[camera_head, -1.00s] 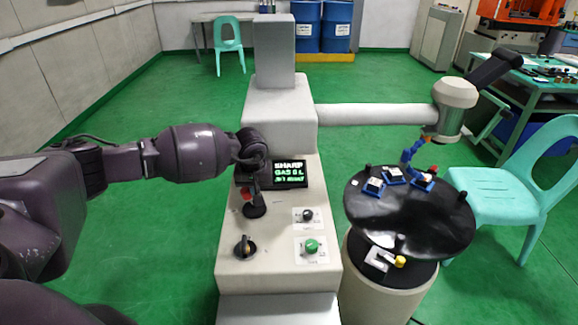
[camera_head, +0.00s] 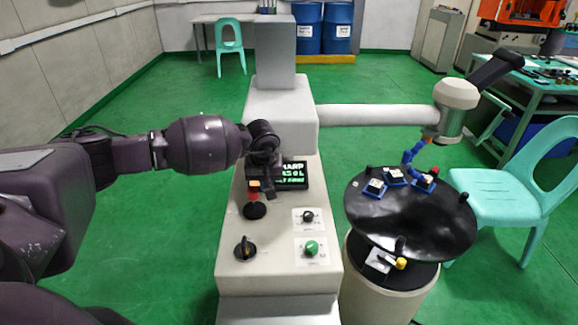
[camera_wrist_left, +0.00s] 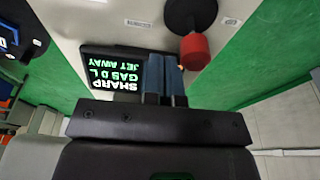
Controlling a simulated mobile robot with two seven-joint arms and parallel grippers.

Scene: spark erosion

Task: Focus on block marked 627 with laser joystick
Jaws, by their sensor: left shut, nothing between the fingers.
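The joystick (camera_head: 254,192) has a red knob on a black round base and stands on the pale console, left of the display. It also shows in the left wrist view, as a red knob (camera_wrist_left: 194,50). My left gripper (camera_head: 272,182) is shut and empty, just right of the knob and in front of the display; its blue-grey fingers (camera_wrist_left: 163,75) appear beside the knob, and I cannot tell whether they touch. Three blue-based blocks (camera_head: 374,188) (camera_head: 393,176) (camera_head: 424,182) sit on the black round table (camera_head: 400,218); their marks are too small to read. My right gripper is not seen.
The display (camera_head: 292,176) shows green and white text, partly hidden by my gripper; the wrist view reads SHARP and JET AWAY. A black knob (camera_head: 308,216), a green knob (camera_head: 312,248) and a black rotary switch (camera_head: 245,248) are nearer on the console. A blue jointed hose (camera_head: 412,152) hangs over the blocks.

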